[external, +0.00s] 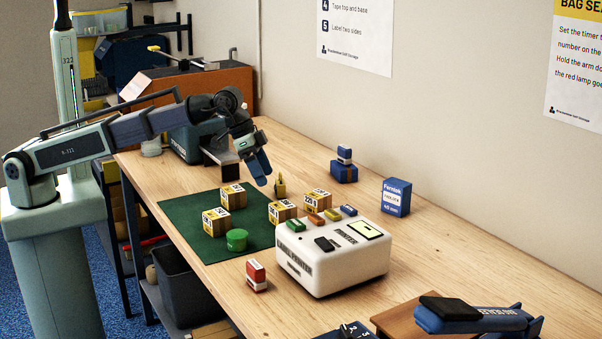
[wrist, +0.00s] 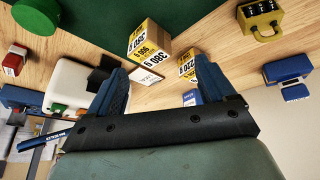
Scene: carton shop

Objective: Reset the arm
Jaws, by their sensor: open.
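My gripper (external: 262,172) hangs over the table near the mat's far edge, fingers pointing down, apart from the things below. In the wrist view its two blue fingers (wrist: 162,82) stand apart, with nothing gripped between them. Several yellow-and-white labelled cubes stand on or beside the green mat: one at the back (external: 233,196), one at the front left (external: 216,222), and two toward the white machine, one nearer (external: 282,210) and one farther (external: 317,201). Labelled cubes also show beyond the fingers in the wrist view (wrist: 148,42).
A green tin (external: 236,240), white machine (external: 332,262), red stamp (external: 256,276) and yellow padlock (external: 279,186) are around the mat (external: 178,212). A blue stamp (external: 344,170) and blue box (external: 396,197) stand near the wall. A blue sealer (external: 475,316) is front right.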

